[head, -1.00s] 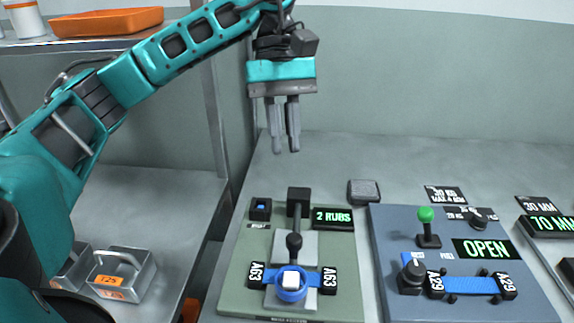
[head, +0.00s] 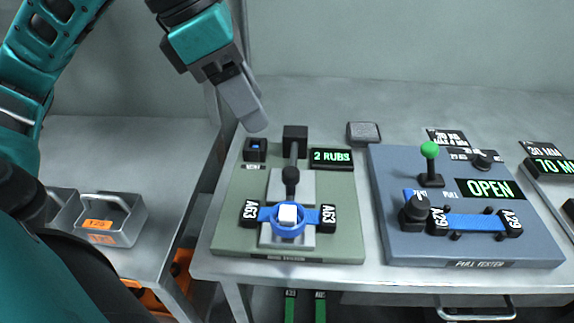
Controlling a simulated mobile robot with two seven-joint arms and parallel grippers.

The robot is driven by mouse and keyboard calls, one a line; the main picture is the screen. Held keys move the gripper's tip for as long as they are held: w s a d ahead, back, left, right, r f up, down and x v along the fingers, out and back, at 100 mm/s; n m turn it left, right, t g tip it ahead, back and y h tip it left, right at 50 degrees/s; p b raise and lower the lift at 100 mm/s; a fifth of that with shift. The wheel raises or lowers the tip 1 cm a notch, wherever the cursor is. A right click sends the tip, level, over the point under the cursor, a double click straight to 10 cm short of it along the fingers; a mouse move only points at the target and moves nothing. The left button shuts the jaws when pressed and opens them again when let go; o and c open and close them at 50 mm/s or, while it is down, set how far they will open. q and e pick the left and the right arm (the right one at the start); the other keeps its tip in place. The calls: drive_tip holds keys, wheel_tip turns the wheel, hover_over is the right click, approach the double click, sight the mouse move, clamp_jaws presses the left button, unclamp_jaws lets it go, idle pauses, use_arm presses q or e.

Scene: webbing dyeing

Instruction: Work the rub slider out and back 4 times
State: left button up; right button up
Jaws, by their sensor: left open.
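The rub slider (head: 290,176) is a dark round knob on a rod from a black block (head: 295,138), on the green rub station (head: 341,202). In front of it a white block in a blue ring (head: 288,214) sits on blue webbing tagged A63. A display (head: 332,158) reads "2 RUBS". My left gripper (head: 251,118) is above and behind the station's left part, tilted, open and empty, apart from the knob. My right gripper is not in view.
The blue pull tester (head: 460,249) stands to the right, with a green-topped lever (head: 430,150) and an "OPEN" display (head: 489,188). A grey pad (head: 363,132) lies behind. Metal bins (head: 120,227) sit on the left bench, across a gap.

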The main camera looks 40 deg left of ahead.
sight(290, 170)
use_arm(q)
drive_tip(key=b+x, duration=0.2)
drive_tip(key=x, duration=1)
drive_tip(key=shift+f, duration=0.35)
drive_tip(key=shift+c, duration=0.3)
clamp_jaws()
